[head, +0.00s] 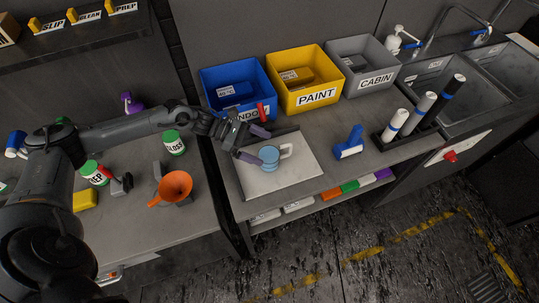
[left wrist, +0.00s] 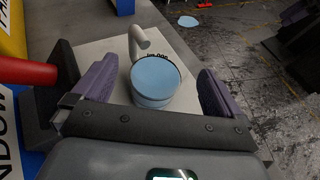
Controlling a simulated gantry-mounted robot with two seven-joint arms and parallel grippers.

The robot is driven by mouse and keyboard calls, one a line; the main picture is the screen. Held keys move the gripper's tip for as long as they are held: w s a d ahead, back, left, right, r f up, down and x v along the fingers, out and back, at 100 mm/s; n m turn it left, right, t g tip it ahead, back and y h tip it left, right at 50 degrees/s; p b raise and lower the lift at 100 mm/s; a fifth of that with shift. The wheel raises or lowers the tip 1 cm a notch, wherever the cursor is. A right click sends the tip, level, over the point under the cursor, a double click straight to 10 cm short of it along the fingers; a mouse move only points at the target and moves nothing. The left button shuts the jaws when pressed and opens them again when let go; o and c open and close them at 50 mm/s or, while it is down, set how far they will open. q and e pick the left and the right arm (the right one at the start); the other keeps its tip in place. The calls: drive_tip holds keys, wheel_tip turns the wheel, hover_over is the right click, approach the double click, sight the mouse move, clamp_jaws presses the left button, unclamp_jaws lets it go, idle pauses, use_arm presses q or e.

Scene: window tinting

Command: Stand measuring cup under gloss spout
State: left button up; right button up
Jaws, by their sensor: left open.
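The measuring cup (head: 270,158), pale blue with a white handle, stands upright on a white board (head: 300,174) in the middle of the head view. In the left wrist view the cup (left wrist: 156,86) shows between the purple fingers with its handle pointing away. My left gripper (head: 254,145) is open and empty, its fingertips close to the cup. I cannot tell whether they touch it. No spout labelled gloss is visible; yellow taps (head: 72,15) on the shelf have labels reading SLIP, CLEAN and PREP. A green-capped bottle (head: 174,143) has a partly visible label ending in LOSS. My right gripper is out of view.
Blue (head: 232,82), yellow (head: 304,78) and grey (head: 360,66) bins stand behind the board. A blue-handled tool (head: 350,142) and several rolls (head: 397,123) are to the right. An orange funnel (head: 174,187) stands on the left counter. A gap separates the two counters.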

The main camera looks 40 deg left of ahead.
sight(276, 155)
use_arm(q)
drive_tip(key=x, duration=0.4)
drive_tip(key=shift+w, duration=0.1)
drive_tip(key=c, duration=1.1)
